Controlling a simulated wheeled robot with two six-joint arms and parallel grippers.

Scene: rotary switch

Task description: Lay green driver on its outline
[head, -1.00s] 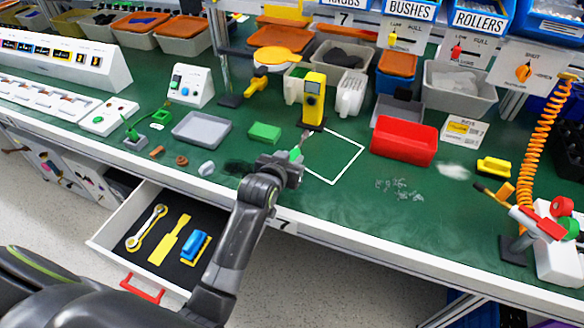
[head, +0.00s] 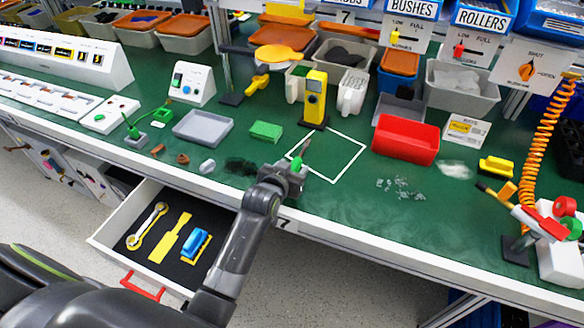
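The green driver (head: 297,163) shows as a small bit of green handle at my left gripper, with a thin dark shaft pointing up and away. My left gripper (head: 294,168) is around the handle and looks shut on it, just above the mat near the bench's front edge. The gripper hides most of the handle. A white square outline (head: 361,151) is drawn on the green mat, with the driver at its left side. No driver-shaped outline can be made out. My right gripper is not in view.
A yellow device (head: 315,98) stands at the outline's back corner. A red bin (head: 405,139) is to its right. A green block (head: 265,131) and grey tray (head: 203,127) lie to the left. An open drawer (head: 107,232) below holds several tools. The square's inside is clear.

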